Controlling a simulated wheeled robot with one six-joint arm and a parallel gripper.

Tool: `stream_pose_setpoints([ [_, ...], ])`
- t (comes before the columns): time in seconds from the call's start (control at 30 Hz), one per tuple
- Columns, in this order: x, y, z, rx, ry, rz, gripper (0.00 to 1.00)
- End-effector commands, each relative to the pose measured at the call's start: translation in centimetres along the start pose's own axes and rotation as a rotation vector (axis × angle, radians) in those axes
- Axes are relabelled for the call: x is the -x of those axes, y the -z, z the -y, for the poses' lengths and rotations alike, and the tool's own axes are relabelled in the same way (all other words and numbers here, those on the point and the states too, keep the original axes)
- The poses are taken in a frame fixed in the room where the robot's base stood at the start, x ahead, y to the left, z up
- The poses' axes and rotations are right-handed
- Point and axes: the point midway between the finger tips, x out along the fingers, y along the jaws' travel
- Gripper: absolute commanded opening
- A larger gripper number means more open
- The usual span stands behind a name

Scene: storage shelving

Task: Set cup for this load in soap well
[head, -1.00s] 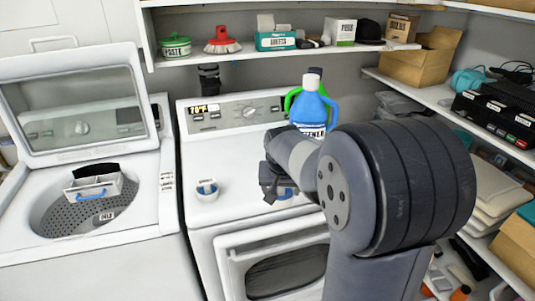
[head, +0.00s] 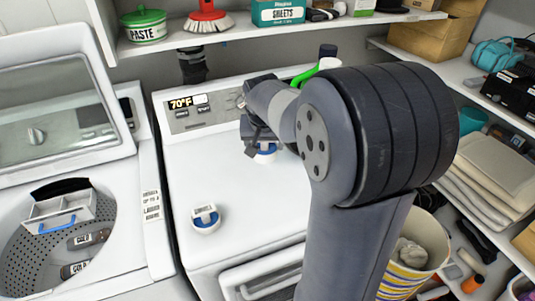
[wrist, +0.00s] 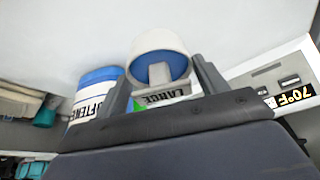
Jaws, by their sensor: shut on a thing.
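My gripper (head: 258,148) is shut on a white cup with a blue inside (head: 265,151), over the back of the white dryer top. In the wrist view this cup (wrist: 160,40) sits between the fingers, with a label reading LARGE. I cannot tell whether its base touches the dryer. A second white and blue cup (head: 206,222) stands on the dryer top to the left; its label is not legible. The open washer at left has a white compartment with a blue handle (head: 58,210), which looks like the soap well, pulled out over the drum.
Labelled items (head: 88,239) lie in the washer drum (head: 25,245). A printed label (head: 151,205) is on the washer's right edge. A softener bottle (wrist: 95,90) stands close to my gripper in the wrist view. The washer lid (head: 60,110) is up. A shelf (head: 230,41) crosses above the dryer.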

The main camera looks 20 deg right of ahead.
Motion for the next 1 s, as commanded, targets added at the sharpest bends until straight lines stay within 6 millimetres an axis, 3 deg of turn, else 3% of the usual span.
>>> stream_pose_setpoints([
  [0.2,-3.7,-1.7,-0.1,0.001,-0.002,0.006,0.40],
  [0.6,-8.1,-3.5,0.0,0.001,-0.001,0.004,0.40],
  [1.0,-8.9,-3.8,0.0,0.000,0.000,0.001,0.40],
])
